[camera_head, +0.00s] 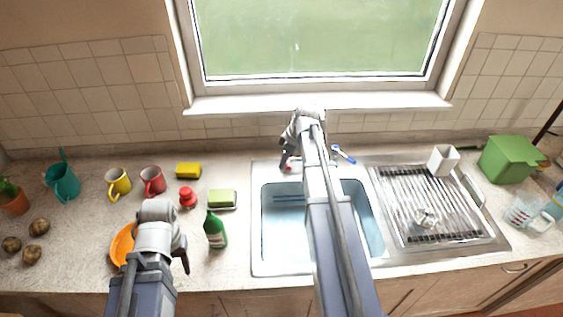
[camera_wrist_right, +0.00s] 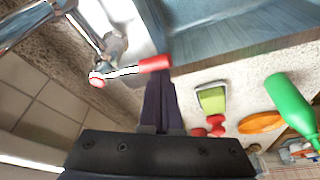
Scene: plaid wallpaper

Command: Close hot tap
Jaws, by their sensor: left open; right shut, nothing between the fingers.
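The hot tap's lever has a red tip (camera_wrist_right: 155,64) and a red-ringed cap (camera_wrist_right: 97,80), seen in the right wrist view beside the chrome tap body (camera_wrist_right: 112,45). In the head view the hot tap (camera_head: 291,165) is mostly hidden by my right arm at the back left of the sink. My right gripper (camera_wrist_right: 160,88) is shut and empty, its fingertips close beside the red lever tip; I cannot tell whether they touch. The blue-tipped lever (camera_head: 344,154) shows at the right. My left gripper (camera_head: 182,256) is open and empty, low over the counter near the green bottle.
The sink (camera_head: 283,235) lies under my right arm, with a drainer (camera_head: 458,232) to its right. A green bottle (camera_head: 215,231), sponge (camera_head: 222,198), red shaker (camera_head: 187,197) and orange plate (camera_head: 121,244) stand left of the sink. A window sill (camera_head: 230,104) is behind the tap.

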